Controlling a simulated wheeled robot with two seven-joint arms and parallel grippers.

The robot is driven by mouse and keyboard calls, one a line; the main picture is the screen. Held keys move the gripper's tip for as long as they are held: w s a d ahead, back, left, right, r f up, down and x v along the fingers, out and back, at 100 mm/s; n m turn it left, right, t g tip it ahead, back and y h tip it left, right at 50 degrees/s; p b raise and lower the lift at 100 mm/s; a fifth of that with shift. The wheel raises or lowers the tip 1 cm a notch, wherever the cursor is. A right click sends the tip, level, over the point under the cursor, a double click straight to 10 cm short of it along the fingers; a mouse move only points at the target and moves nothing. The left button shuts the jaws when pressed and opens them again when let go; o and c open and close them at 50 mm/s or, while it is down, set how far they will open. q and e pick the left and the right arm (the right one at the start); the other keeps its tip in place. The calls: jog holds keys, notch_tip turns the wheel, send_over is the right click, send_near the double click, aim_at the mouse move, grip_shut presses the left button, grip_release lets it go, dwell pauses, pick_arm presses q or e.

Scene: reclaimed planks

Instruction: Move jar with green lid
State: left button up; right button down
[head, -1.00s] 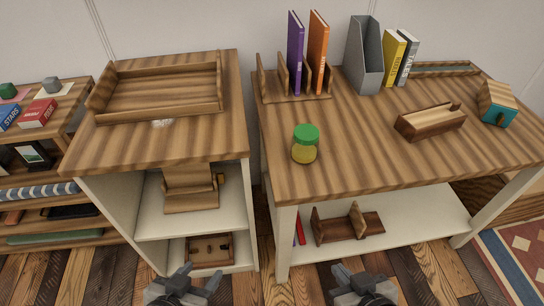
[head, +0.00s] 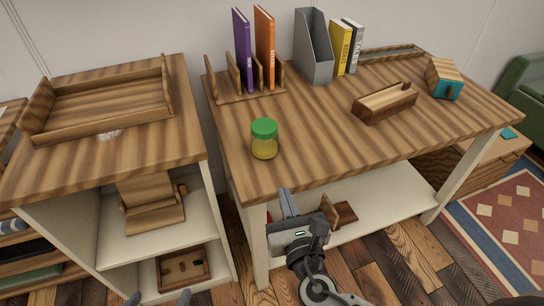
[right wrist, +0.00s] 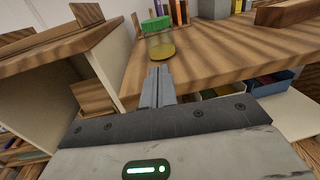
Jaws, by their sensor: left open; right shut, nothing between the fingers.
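The jar with a green lid (head: 265,147) stands upright near the front left of the right-hand wooden table, yellowish below its lid. In the right wrist view the jar (right wrist: 161,48) shows just beyond my fingertips, apart from them as far as I can tell. My right gripper (head: 288,192) is raised at the table's front edge, just below and right of the jar. Its fingers (right wrist: 157,70) are shut and empty. My left gripper (head: 159,296) is at the bottom edge, with only its open fingertips showing, far from the jar.
The table (head: 310,135) also bears a book rack (head: 265,88) with purple and orange books, a grey file holder (head: 313,50), a wooden box (head: 385,102) and a small teal-fronted box (head: 445,78). A cabinet with a tray (head: 105,120) stands left. Tabletop around the jar is clear.

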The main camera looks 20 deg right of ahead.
aim_at(270, 147)
jog(key=w, duration=0.8)
jog(key=w+d, duration=0.1)
jog(key=w, duration=0.3)
jog(key=shift+w, duration=0.4)
